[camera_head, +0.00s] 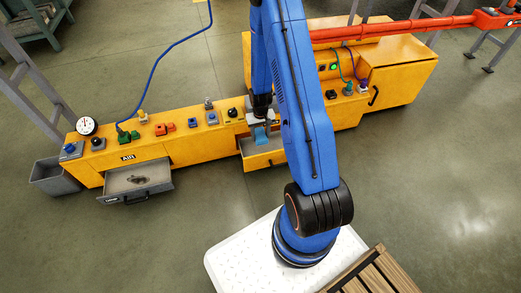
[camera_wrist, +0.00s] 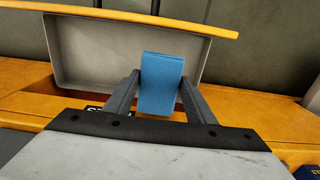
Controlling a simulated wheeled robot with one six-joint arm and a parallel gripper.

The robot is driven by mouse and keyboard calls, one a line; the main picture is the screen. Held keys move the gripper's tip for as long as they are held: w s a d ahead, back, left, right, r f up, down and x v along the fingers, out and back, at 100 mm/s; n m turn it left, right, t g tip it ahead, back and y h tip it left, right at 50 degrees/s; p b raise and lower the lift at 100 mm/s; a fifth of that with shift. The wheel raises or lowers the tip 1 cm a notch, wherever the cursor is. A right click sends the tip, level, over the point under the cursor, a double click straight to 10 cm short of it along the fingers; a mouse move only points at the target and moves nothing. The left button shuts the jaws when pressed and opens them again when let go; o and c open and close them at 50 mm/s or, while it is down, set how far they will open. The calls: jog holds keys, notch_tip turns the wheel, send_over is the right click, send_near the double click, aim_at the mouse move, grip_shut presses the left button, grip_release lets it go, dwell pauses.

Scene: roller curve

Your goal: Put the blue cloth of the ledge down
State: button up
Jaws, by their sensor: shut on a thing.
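A blue cloth (camera_wrist: 161,95) is between the two dark fingers of my gripper (camera_wrist: 161,82) in the wrist view. It looks like a small folded strip, and the fingers are shut on it from both sides. In the head view the cloth (camera_head: 261,136) shows small beside my blue arm, over an open drawer (camera_head: 258,161) of the orange console. My gripper (camera_head: 262,122) is partly hidden there by its own arm. The front ledge of the console (camera_wrist: 270,115) runs behind the fingers in the wrist view. Whether the cloth touches anything below cannot be told.
The orange console (camera_head: 185,147) carries buttons, a gauge (camera_head: 87,126) and connectors along its top. A second grey drawer (camera_head: 137,182) stands open at the left with a dark thing inside. A grey bin (camera_head: 52,177) stands at the far left. The floor in front is clear.

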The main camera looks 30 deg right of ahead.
notch_tip(320, 180, down, 12)
jog(key=shift+f, duration=0.2)
dwell(0.5)
jog(key=shift+f, duration=0.1)
jog(key=o, duration=1.1)
